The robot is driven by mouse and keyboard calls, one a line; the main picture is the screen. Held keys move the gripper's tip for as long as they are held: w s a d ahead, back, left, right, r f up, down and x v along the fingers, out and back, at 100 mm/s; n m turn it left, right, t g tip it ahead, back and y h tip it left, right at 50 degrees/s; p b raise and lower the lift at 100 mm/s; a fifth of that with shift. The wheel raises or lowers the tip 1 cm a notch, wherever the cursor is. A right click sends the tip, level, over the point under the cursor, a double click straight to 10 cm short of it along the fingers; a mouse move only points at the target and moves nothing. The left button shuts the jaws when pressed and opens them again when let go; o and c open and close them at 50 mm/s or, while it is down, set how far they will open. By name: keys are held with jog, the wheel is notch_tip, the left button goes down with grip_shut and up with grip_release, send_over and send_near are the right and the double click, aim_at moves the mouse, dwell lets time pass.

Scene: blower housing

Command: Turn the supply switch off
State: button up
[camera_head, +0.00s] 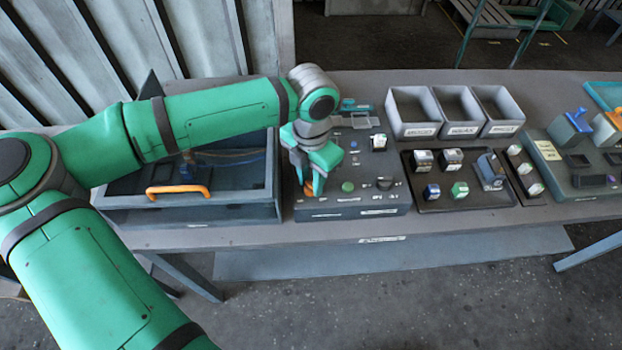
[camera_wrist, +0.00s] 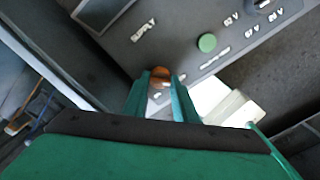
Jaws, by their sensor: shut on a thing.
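The dark grey control panel (camera_head: 330,210) sits on the bench right of the clear-lidded box. My gripper (camera_head: 312,188) points down at the panel's left part. In the wrist view my gripper (camera_wrist: 161,76) has its two green fingers close around a small orange-brown part (camera_wrist: 158,72), which I take for the supply switch. The part also shows as orange beside the fingers in the head view (camera_head: 308,188). A label reading "SUPPLY" (camera_wrist: 143,30) is printed near it. The fingers hide most of the switch, so its setting cannot be told.
A green button (camera_head: 347,187) and a dark rotary knob (camera_head: 385,183) are on the panel right of my gripper. The box with an orange handle (camera_head: 178,191) stands close on the left. A tray with several small blocks (camera_head: 430,202) and grey bins (camera_head: 412,112) stand to the right.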

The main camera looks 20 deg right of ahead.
aim_at(311, 183)
jog(key=shift+d+n, duration=0.1)
jog(key=shift+n, duration=0.2)
jog(key=o, duration=1)
jog(key=shift+w, duration=0.1)
jog(key=shift+o, duration=0.2)
jog(key=shift+r, duration=0.25)
notch_tip(311, 183, up, 10)
jog(key=shift+r, duration=0.2)
